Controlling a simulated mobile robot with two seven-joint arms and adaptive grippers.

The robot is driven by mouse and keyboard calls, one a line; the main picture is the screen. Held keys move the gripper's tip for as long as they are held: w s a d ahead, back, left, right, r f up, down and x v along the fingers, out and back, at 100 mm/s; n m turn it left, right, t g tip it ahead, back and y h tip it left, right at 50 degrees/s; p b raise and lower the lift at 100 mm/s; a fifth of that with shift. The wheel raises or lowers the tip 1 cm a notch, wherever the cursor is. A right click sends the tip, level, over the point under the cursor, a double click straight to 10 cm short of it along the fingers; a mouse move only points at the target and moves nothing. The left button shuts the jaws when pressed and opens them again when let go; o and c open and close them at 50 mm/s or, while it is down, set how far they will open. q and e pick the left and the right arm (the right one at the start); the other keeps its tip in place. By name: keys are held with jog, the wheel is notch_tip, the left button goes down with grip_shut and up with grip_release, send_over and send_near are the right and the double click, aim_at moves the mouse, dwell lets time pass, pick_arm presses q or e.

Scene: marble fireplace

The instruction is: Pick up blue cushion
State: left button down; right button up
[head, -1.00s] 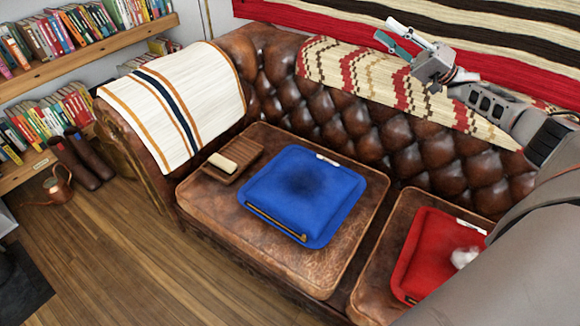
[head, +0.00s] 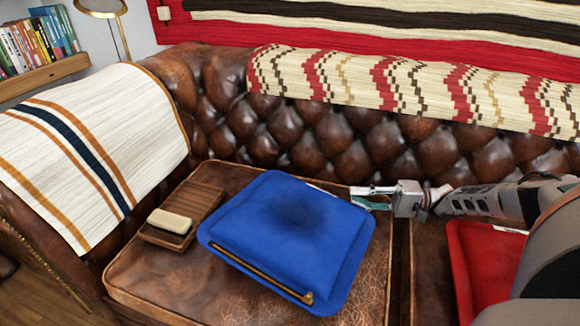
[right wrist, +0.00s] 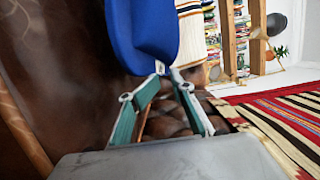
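The blue cushion (head: 290,235) lies on the brown leather seat (head: 150,280), with a zip along its front edge and a white label at its back right edge. My right gripper (head: 353,194) is at the cushion's right back corner, reaching in from the right. In the right wrist view the fingertips (right wrist: 168,72) are at the edge of the blue cushion (right wrist: 140,35). Whether they are apart around it or pinching it is not clear. My left gripper is not in view.
A wooden tray (head: 203,200) with a pale block (head: 169,221) lies left of the cushion. A red cushion (head: 485,260) is on the right seat, partly behind my right arm. The tufted backrest (head: 290,130) rises close behind.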

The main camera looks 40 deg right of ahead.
aim_at(332, 197)
jog(key=shift+s+a+x, duration=0.1)
jog(key=shift+x, duration=1.85)
jog(key=shift+s+a+x, duration=0.1)
jog(key=shift+a+x, duration=0.05)
jog(key=shift+x, duration=1.8)
grip_shut()
grip_release()
jog(key=shift+d, duration=0.1)
